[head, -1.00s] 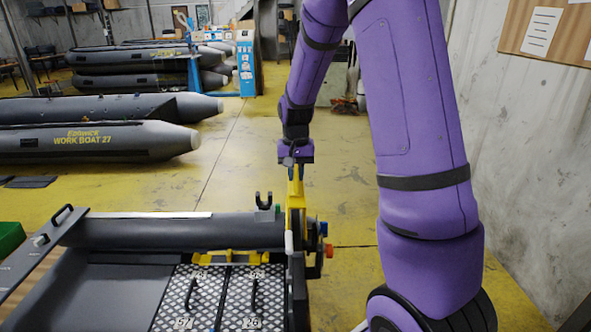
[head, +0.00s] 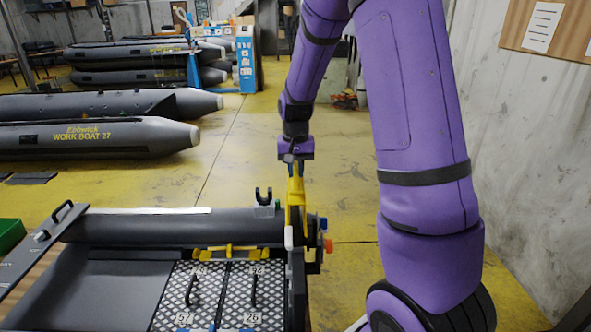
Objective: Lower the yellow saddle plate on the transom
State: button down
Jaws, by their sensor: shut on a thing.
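My gripper (head: 296,163) points down at the right end of the boat and is shut on the yellow saddle plate (head: 297,200). The plate hangs upright below the fingers. Its lower part is at the dark transom (head: 297,290), by the end of the grey tube (head: 180,228). I cannot tell whether the plate touches the transom. A white rounded piece (head: 289,238) shows at the plate's lower left.
Red and blue knobs (head: 327,240) stick out to the right. A yellow bracket (head: 230,253) lies behind the checkered floor plates (head: 250,300).

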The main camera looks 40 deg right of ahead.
jog(key=shift+f, duration=0.1)
dwell(0.3)
send_over(295, 220)
jog(key=shift+d+f, duration=0.1)
jog(key=shift+f, duration=5.05)
jog(key=shift+f, duration=1.4)
jog(key=c, duration=1)
grip_release()
notch_tip(295, 220, up, 11)
jog(key=shift+f, duration=0.1)
